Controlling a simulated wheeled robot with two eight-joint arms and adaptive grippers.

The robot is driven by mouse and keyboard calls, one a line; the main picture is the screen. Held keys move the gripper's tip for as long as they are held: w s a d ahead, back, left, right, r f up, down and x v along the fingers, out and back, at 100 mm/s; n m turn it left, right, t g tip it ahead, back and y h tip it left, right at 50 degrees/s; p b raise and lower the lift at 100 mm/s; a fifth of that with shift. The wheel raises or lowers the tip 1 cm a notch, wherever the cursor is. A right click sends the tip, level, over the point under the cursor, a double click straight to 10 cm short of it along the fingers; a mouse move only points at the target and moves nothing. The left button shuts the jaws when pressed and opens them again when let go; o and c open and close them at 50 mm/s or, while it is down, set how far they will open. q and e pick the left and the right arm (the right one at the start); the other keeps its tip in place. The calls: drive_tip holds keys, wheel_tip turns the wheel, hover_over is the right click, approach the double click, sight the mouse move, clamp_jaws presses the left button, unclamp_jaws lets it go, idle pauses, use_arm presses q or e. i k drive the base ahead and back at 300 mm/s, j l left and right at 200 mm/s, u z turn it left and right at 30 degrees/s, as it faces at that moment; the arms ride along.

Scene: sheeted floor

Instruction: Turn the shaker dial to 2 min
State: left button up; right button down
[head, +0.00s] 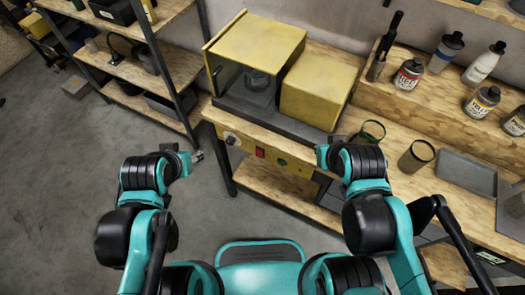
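The shaker (291,50) is a yellow machine with a clear-fronted chamber on its left and a solid yellow block on its right, standing on a dark base on the wooden bench. A yellow front panel (246,144) below it carries a pale round dial (231,139) at its left; the dial's setting is too small to read. My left gripper (199,156) is left of the dial and apart from it in the picture. My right gripper (321,155) is near the panel's right end. Whether either gripper is open or shut does not show clearly.
A red switch (260,152) and a dark green round part (282,162) sit right of the dial. A dark cup (416,156), a grey tray (466,172) and several bottles (408,74) stand at right. A shelf rack (128,66) stands at left, with clear floor before it.

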sight(231, 140)
drive_tip(key=k+j+u, duration=0.15)
drive_tip(key=k+u, duration=0.2)
drive_tip(key=k+j+u, duration=0.35)
drive_tip(key=k+l, duration=0.05)
drive_tip(key=l, duration=0.05)
